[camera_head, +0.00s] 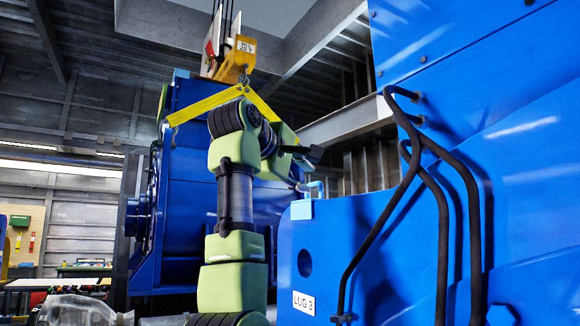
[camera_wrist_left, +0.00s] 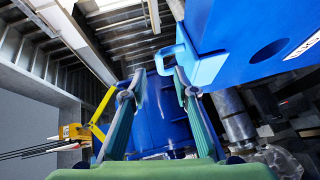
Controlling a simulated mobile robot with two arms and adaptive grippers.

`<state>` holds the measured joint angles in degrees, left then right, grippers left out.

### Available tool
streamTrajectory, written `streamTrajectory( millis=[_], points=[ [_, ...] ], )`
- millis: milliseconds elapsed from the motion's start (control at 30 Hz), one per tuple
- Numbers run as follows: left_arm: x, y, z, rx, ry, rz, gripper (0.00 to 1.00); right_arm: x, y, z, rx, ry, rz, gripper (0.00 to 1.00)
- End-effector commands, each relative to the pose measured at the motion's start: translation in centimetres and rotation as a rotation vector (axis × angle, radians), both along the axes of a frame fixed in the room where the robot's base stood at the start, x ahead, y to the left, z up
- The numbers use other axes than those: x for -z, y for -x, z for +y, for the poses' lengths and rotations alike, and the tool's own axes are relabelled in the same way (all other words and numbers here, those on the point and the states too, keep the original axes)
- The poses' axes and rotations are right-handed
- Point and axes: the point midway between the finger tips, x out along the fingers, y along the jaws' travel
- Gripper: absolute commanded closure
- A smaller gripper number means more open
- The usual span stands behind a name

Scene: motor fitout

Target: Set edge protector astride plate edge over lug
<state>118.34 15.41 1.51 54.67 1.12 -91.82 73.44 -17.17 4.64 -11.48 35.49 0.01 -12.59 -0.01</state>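The light blue edge protector (camera_head: 302,209) sits at the top edge of the blue plate (camera_head: 350,235), near its left corner. It is above the round lug hole (camera_head: 305,263) and the "LUG 3" label (camera_head: 303,303). In the left wrist view the protector (camera_wrist_left: 206,67) lies against the plate (camera_wrist_left: 250,25), with its loop handle (camera_wrist_left: 165,60) towards my fingers. My left gripper (camera_head: 308,170) is beside the handle. In the wrist view its fingers (camera_wrist_left: 158,80) are apart, with the handle's end near or between their tips; contact is unclear. My right gripper is not in view.
Bent black pipes (camera_head: 440,165) stand in front of the blue housing to the right. A yellow hoist hook block (camera_head: 238,60) and yellow slings (camera_head: 200,105) hang behind my arm, by another blue machine (camera_head: 190,200). A workbench (camera_head: 85,270) stands far left.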

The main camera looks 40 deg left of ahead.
Motion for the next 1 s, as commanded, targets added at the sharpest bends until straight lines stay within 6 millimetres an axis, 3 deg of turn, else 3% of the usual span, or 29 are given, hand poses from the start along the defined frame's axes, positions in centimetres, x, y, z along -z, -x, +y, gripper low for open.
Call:
streamTrajectory(
  millis=[200,400,1000],
  points=[
    [-0.9,4.7,-0.8,-0.001,0.0,-0.005,0.73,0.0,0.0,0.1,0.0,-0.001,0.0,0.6],
    [-1.3,7.2,-1.3,-0.001,0.0,-0.003,0.73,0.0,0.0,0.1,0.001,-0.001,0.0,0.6],
    [-1.3,7.8,-1.4,-0.001,0.0,-0.001,0.73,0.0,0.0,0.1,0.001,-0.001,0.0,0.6]
  ],
)
